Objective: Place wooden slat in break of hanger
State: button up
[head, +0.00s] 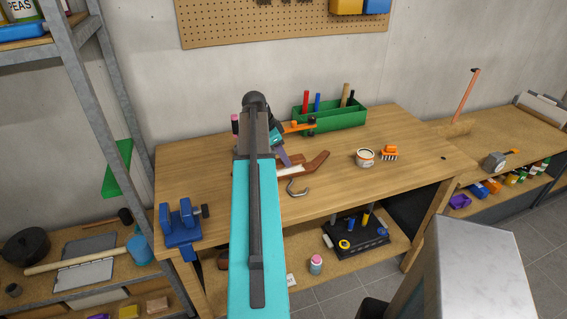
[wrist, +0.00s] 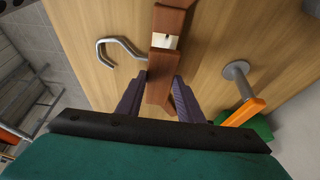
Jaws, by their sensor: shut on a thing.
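The brown wooden hanger (head: 317,162) lies on the workbench, its metal hook (head: 298,188) toward the front edge. In the wrist view the hanger (wrist: 170,20) runs up from a pale white patch (wrist: 165,41) near the hook (wrist: 117,42). My gripper (wrist: 161,82) is shut on a short brown wooden piece, seemingly the slat (wrist: 159,78), whose end is at the white patch. Whether it touches the hanger or sits in the break I cannot tell. More brown wood shows behind the right finger. In the head view my arm partly hides this area.
A green bin of tools (head: 331,116), a small tub (head: 365,158) and an orange brush (head: 389,153) are nearby. A blue vise (head: 180,224) is at the left front. The bench's right part is mostly clear.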

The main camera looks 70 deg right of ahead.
jog(key=shift+f, duration=0.1)
jog(key=shift+f+p, duration=0.9)
jog(key=shift+f, duration=0.75)
jog(key=shift+f, duration=0.15)
jog(key=o, duration=1)
jog(key=shift+o, duration=0.2)
jog(key=shift+r, duration=0.2)
jog(key=b+v, duration=0.3)
jog(key=v, duration=0.9)
